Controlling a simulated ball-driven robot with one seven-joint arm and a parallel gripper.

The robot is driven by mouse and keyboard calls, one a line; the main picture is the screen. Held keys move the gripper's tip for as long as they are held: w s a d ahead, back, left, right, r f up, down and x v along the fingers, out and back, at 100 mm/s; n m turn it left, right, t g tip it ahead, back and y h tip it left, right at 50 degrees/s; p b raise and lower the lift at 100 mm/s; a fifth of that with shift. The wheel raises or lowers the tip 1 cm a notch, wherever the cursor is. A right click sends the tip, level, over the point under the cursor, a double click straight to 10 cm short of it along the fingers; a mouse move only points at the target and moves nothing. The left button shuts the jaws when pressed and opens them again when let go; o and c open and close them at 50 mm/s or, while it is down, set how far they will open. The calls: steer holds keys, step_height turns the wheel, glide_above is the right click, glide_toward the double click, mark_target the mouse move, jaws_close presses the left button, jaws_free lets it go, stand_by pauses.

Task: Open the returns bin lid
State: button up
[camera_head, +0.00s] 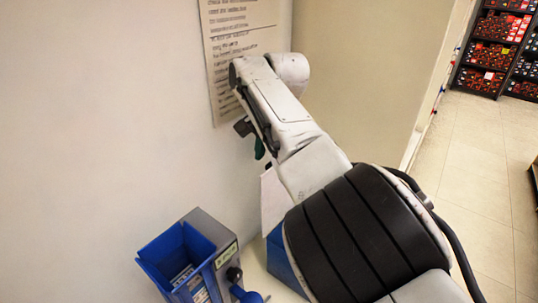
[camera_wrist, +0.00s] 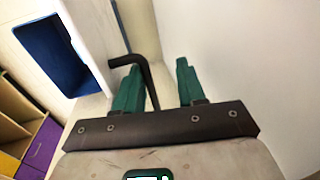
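My gripper (camera_wrist: 158,72) shows two green fingers standing apart in the wrist view. A thin dark bent rod (camera_wrist: 148,78) runs up between them, close to the left finger, and hooks left at its top. I cannot tell if it touches that finger or what it is fixed to. A white box with a dark blue recess (camera_wrist: 55,50) is at upper left; it may be the returns bin. In the head view, my gripper (camera_head: 260,149) is near the wall, above a white panel (camera_head: 274,198) and a blue part (camera_head: 280,262), both partly hidden by my arm. The lid's state is unclear.
A blue open tray on a grey unit (camera_head: 212,229) stands at lower left, with a dark knob. A printed notice (camera_head: 230,45) hangs on the wall close to my arm. Purple and yellow shelving (camera_wrist: 40,145) shows at lower left. Tiled floor (camera_head: 480,140) is clear at right.

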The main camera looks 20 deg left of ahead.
steer(key=shift+s+a+f, duration=0.25)
steer(key=shift+s+f, duration=0.05)
steer(key=shift+f, duration=0.25)
step_height(320, 180, up, 12)
steer(key=d+b, duration=0.1)
steer(key=d, duration=0.1)
steer(key=shift+d, duration=0.2)
steer(key=shift+s+f, duration=0.1)
steer(key=shift+f, duration=0.05)
steer(key=shift+c, duration=0.4)
